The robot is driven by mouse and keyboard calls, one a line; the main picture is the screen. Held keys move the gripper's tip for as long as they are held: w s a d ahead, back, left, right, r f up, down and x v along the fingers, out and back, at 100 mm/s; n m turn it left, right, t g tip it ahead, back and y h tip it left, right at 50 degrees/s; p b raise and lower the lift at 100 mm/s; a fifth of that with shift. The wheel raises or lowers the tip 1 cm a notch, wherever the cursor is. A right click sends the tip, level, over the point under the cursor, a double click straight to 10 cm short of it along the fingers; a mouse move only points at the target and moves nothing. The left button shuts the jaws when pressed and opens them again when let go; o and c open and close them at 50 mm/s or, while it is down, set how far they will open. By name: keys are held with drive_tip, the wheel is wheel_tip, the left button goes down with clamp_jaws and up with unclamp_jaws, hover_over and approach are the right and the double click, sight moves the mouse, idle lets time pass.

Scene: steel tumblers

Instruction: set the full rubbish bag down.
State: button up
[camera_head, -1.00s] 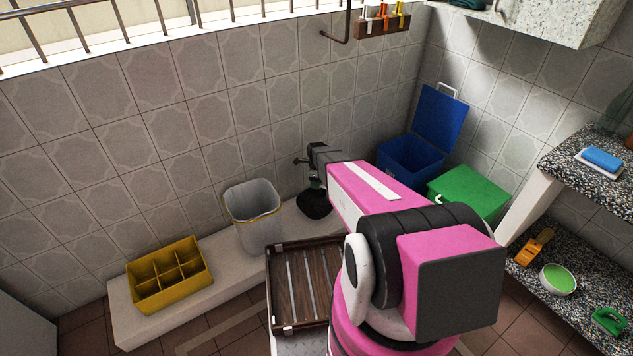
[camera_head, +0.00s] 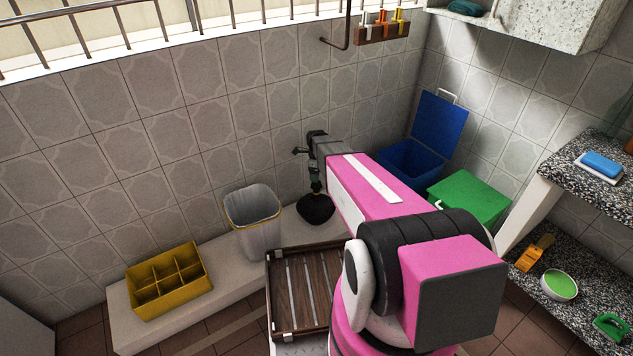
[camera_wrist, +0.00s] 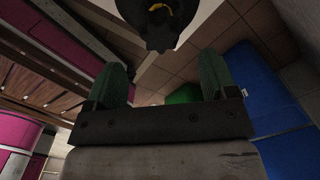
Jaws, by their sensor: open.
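The full rubbish bag (camera_head: 316,210) is black and sits on the pale ledge (camera_head: 225,283), to the right of the grey bin. In the wrist view the bag (camera_wrist: 152,25) shows at the top, with a yellow tie on it. My gripper (camera_head: 315,186) is just above the bag in the head view, pointing down. In the wrist view the green fingers of my gripper (camera_wrist: 161,72) are spread apart with nothing between them, and the bag lies beyond their tips. The bag's underside is hidden.
The grey bin (camera_head: 253,232) with a yellow rim stands left of the bag. A yellow divided crate (camera_head: 150,296) is farther left. A slatted wooden tray (camera_head: 290,290) is in front. An open blue bin (camera_head: 405,165) and a green bin (camera_head: 472,193) stand to the right.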

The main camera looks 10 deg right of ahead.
wheel_tip(320, 180, up, 3)
drive_tip(key=shift+r, duration=0.1)
drive_tip(key=shift+s+r, duration=0.15)
drive_tip(key=shift+r, duration=0.05)
drive_tip(key=s+r+n, duration=0.5)
drive_tip(key=s+n, duration=0.6)
drive_tip(key=s, duration=0.1)
drive_tip(key=s+r+n, duration=0.6)
drive_tip(key=s+n, duration=0.5)
drive_tip(key=s, duration=0.1)
